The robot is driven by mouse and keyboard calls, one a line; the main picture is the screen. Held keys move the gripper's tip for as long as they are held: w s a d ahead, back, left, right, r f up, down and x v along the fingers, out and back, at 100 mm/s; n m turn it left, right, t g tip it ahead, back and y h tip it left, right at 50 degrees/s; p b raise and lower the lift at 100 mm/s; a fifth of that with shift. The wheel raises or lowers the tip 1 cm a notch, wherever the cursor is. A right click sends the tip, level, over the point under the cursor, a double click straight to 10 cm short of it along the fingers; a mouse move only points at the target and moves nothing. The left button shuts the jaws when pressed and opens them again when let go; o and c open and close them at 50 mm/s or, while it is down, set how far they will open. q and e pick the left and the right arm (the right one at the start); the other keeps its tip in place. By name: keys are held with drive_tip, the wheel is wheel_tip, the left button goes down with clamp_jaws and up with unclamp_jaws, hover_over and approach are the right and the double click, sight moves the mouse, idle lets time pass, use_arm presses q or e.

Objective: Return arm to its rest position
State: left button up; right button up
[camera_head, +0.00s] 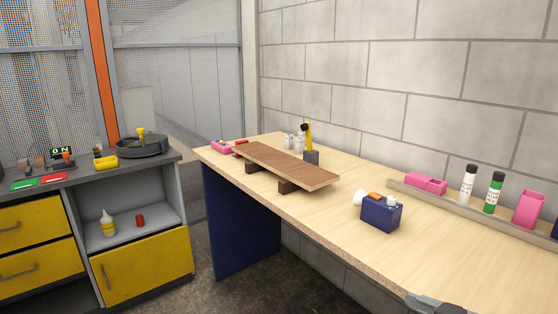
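A brown wooden board (285,162) lies flat across two dark wooden blocks, the nearer block (288,186) and the farther block (251,167), on the light wooden workbench (330,223). Nothing is gripping the board. Neither of my grippers shows in the head view. A grey piece (432,304) is cut off by the bottom edge at the right, at the bench's front edge, and I cannot tell what it is.
A blue box (381,214) stands right of the board. A yellow-and-black tool (308,137) stands behind the board. A back ledge (432,200) holds pink containers and bottles. A grey-topped cabinet (85,174) with yellow drawers stands at left. The front right bench is clear.

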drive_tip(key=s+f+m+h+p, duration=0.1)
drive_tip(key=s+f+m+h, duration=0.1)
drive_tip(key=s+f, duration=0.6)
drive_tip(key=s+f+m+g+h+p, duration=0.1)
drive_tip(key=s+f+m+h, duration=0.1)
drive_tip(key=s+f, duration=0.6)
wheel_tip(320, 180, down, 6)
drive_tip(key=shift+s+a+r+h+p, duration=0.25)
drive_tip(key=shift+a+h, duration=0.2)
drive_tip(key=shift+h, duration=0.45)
